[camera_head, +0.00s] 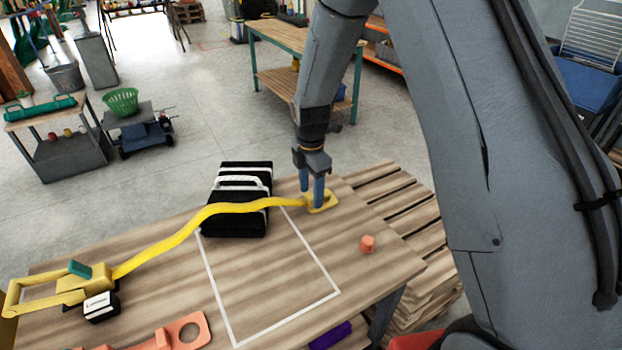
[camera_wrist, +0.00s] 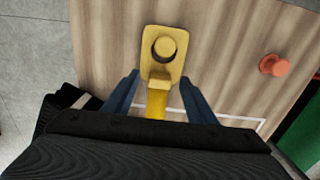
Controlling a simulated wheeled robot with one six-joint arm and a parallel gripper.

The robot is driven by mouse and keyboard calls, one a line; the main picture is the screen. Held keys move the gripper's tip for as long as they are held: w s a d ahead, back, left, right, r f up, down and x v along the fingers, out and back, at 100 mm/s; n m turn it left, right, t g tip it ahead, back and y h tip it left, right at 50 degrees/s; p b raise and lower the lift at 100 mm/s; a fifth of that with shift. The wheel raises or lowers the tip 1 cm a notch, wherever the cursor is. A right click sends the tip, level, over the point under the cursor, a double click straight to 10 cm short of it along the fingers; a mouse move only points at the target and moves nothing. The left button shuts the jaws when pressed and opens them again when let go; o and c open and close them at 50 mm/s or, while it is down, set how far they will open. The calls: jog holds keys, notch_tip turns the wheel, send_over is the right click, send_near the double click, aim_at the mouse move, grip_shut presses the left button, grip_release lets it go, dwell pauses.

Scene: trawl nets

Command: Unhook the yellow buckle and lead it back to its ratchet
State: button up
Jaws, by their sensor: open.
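The yellow buckle (camera_head: 325,203) lies flat at the table's far right part, at the end of a yellow strap (camera_head: 205,213). In the wrist view the buckle plate (camera_wrist: 149,72) has a round yellow peg (camera_wrist: 164,48) showing through its hole. The strap runs left, over the black case, to the yellow ratchet (camera_head: 85,284) at the table's left end. My gripper (camera_head: 311,193) is open and low over the buckle's strap end. In the wrist view its blue fingers (camera_wrist: 160,92) stand on either side of the strap, apart from it.
A black case with white bands (camera_head: 236,208) stands close left of my gripper. An orange peg (camera_head: 367,243) stands to the right on the wooden table (camera_head: 290,270). A small black-and-white box (camera_head: 101,306) and an orange bracket (camera_head: 186,331) are at the front left. Bare tabletop lies inside the white outline.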

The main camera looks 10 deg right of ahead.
jog(key=shift+f, duration=0.85)
jog(key=shift+c, duration=0.3)
jog(key=c, duration=1.2)
jog(key=shift+w+d, duration=0.2)
jog(key=shift+d, duration=0.25)
jog(key=shift+r+p, duration=0.35)
jog(key=shift+p, duration=0.05)
jog(key=shift+r, duration=0.3)
jog(key=shift+r, duration=0.1)
